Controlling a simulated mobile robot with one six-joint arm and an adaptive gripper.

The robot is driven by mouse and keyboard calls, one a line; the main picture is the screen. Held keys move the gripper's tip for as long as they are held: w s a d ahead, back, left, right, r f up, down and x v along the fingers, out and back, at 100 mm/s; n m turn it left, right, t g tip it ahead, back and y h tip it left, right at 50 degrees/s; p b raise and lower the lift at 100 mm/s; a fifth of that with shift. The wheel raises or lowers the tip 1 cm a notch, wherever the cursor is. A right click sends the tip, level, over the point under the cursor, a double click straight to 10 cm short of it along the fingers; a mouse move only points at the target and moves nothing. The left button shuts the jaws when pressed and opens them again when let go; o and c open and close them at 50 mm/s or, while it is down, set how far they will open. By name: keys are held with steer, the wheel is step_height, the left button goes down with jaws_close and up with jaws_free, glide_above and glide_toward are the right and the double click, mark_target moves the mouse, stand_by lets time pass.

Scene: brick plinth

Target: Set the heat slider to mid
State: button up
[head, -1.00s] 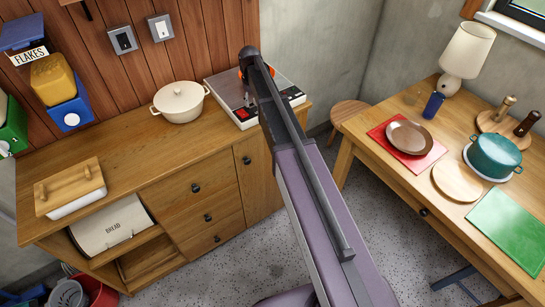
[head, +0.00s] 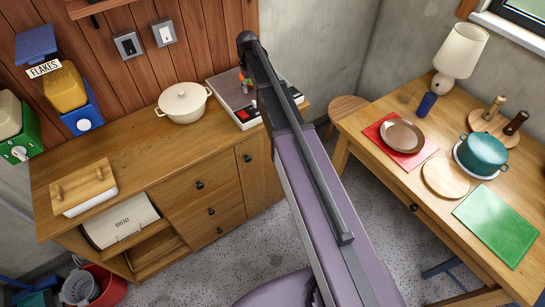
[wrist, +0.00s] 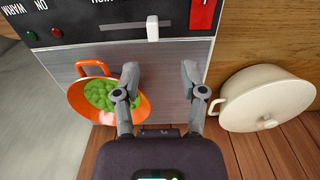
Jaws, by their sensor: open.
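The hot plate (head: 234,91) stands at the right end of the wooden counter, partly hidden by my arm in the head view. In the wrist view its black control panel (wrist: 85,25) lies along the top, with a white slider knob (wrist: 152,28) on a slot. The knob sits partway along the slot, with slot showing on both sides. My gripper (wrist: 160,88) is open and empty over the steel plate, its fingertips apart from the knob and below it in the picture. The gripper is mostly hidden in the head view.
An orange pan of green peas (wrist: 105,97) stands on the plate beside my left finger. A cream pot (wrist: 262,97) is close on the right. A red switch (wrist: 204,14) is right of the knob. A side table (head: 365,155) with dishes stands to the right.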

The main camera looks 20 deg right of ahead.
steer(key=shift+r+p, duration=2.65)
steer(key=shift+r, duration=0.35)
steer(key=s+f+m+b, duration=0.1)
steer(key=s+f+b, duration=0.4)
steer(key=s, duration=0.4)
steer(key=s+f+m+b, duration=0.1)
steer(key=s+f+b, duration=0.4)
steer(key=s, duration=0.5)
steer(key=s+f+m+b, duration=0.1)
steer(key=s+f+b, duration=0.4)
steer(key=s, duration=0.5)
steer(key=shift+s+f+m+b, duration=0.15)
steer(key=shift+f+m+b, duration=0.15)
steer(key=shift+f+b, duration=0.1)
steer(key=shift+s, duration=0.1)
